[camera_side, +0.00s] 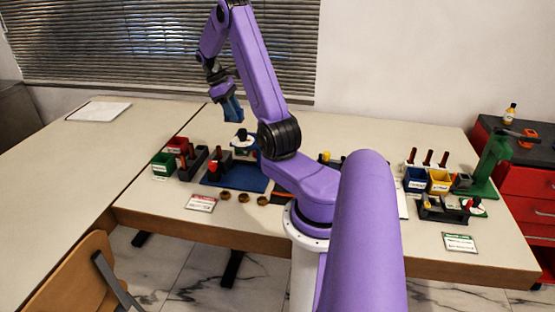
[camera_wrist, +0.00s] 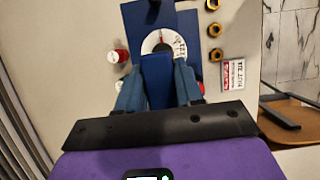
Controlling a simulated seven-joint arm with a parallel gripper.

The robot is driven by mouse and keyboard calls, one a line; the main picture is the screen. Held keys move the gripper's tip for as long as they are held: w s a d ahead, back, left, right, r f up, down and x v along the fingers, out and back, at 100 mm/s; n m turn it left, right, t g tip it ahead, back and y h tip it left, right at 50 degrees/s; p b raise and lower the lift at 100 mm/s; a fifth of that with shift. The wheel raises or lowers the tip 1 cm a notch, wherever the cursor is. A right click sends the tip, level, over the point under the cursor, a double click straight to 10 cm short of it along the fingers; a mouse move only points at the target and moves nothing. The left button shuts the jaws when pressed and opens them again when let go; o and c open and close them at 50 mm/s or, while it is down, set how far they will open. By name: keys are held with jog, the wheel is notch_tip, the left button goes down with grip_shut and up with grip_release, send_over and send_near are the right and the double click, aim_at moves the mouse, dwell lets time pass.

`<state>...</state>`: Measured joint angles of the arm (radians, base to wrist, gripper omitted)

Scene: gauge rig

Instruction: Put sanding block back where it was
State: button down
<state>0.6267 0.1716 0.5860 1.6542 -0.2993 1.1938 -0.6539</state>
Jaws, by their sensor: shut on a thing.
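My gripper (camera_side: 231,110) is raised above the back left part of the table, pointing down. In the wrist view my gripper (camera_wrist: 158,88) has its two blue-grey fingers shut on a dark blue block (camera_wrist: 157,75), which looks like the sanding block. In the side view the block can hardly be told from the fingers. Under the block in the wrist view is a round white dial gauge (camera_wrist: 165,40), partly covered by it; it also shows in the side view (camera_side: 243,137). The block appears in the air, apart from the table.
A blue mat (camera_side: 249,182) lies in front of the dial, with brass rings (camera_side: 244,198) and a red-white card (camera_side: 201,204) near the table's front. Green (camera_side: 163,166) and red (camera_side: 177,145) bins stand left. A green stand (camera_side: 490,165) and more bins stand right.

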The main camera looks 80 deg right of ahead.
jog(key=s+d, duration=1.3)
jog(key=f, duration=1.1)
jog(key=w+f, duration=0.1)
jog(key=f, duration=0.5)
jog(key=shift+a+f, duration=0.2)
jog(key=shift+a, duration=0.2)
jog(key=shift+f, duration=2.15)
jog(key=shift+f, duration=0.15)
jog(key=c, duration=0.7)
grip_release()
jog(key=v, duration=1.2)
